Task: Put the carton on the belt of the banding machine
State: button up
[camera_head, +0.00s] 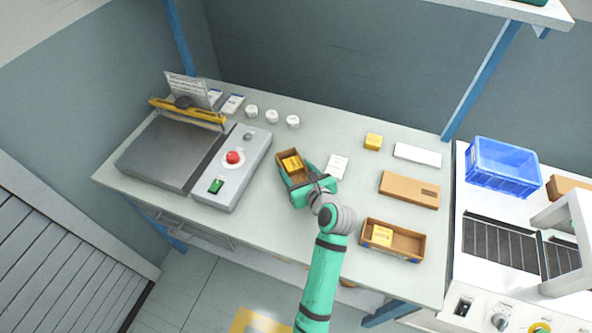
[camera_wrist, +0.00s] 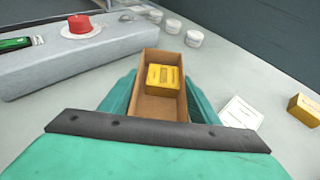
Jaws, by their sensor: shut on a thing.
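An open brown carton (camera_head: 283,158) with a small yellow box (camera_head: 291,164) in it is between the fingers of my gripper (camera_head: 300,180). In the wrist view the gripper (camera_wrist: 160,108) is shut across the carton's (camera_wrist: 160,108) long sides, one finger outside each wall. The yellow box (camera_wrist: 163,77) sits toward the carton's far end. I cannot tell whether the carton touches the bench. The banding machine (camera_head: 475,290) is at the right, with its dark belt (camera_head: 492,240) running under a white arch (camera_head: 566,225). The belt's visible part is bare.
A second open carton (camera_head: 408,257) with a yellow box stands at the bench's front right. A flat brown carton (camera_head: 409,190), white card, yellow box (camera_head: 373,142) and white jars (camera_head: 272,116) lie around. A sealer (camera_head: 180,152) stands left. A blue crate (camera_head: 500,168) is behind the belt.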

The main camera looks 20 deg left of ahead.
jog(key=shift+f, duration=0.15)
jog(key=o, duration=1.1)
